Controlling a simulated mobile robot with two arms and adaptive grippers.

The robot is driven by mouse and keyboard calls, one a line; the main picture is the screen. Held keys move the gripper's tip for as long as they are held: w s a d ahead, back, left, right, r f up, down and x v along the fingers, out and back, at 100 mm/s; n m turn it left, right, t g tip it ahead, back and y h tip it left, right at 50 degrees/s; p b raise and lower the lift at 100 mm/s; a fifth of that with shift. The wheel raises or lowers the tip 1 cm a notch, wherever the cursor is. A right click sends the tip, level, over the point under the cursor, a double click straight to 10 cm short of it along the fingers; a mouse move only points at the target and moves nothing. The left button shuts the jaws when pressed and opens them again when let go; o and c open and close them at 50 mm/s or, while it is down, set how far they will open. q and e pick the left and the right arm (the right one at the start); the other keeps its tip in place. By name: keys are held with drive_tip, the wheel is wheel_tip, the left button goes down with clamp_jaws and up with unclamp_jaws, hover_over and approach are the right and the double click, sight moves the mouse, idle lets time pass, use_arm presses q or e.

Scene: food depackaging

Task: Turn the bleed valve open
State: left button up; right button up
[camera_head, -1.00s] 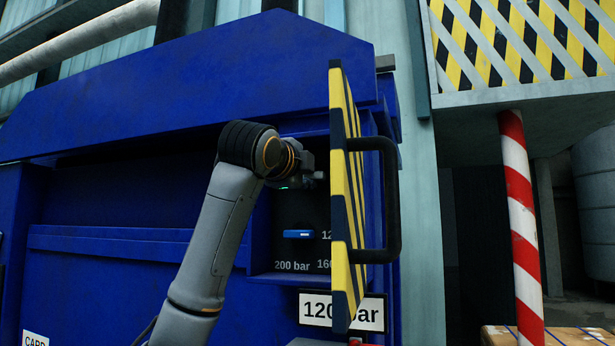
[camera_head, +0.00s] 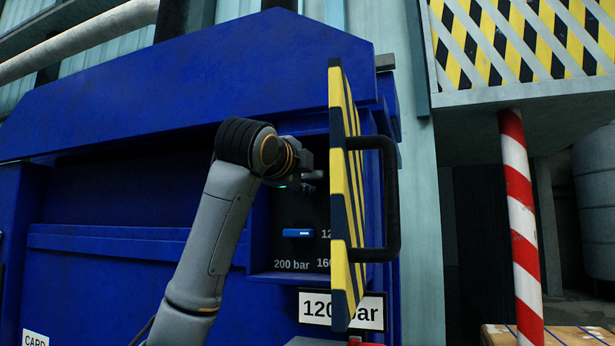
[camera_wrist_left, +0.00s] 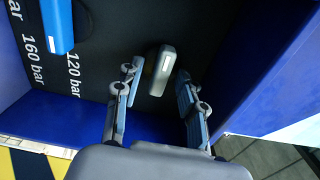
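A small grey lever (camera_wrist_left: 162,70), seemingly the bleed valve, sticks out of the dark panel (camera_wrist_left: 105,25) in the left wrist view. My left gripper (camera_wrist_left: 159,76) is open, with one finger on each side of the lever. Gaps show between the fingers and the lever. In the head view my left gripper (camera_head: 308,182) reaches into the upper part of the recess, and I cannot make out the lever there. A blue handle (camera_head: 298,233) sits below it among pressure labels; it also shows in the left wrist view (camera_wrist_left: 57,25). My right gripper is not in view.
The yellow and black striped door (camera_head: 345,200) stands open right of the recess, with a black handle (camera_head: 393,200). Blue recess walls (camera_wrist_left: 250,60) enclose the panel closely. A "120 bar" sign (camera_head: 318,309) sits below.

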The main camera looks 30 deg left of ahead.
use_arm(q)
drive_tip(key=v, duration=1.1)
drive_tip(key=shift+s+d, duration=0.1)
drive_tip(key=shift+s, duration=0.05)
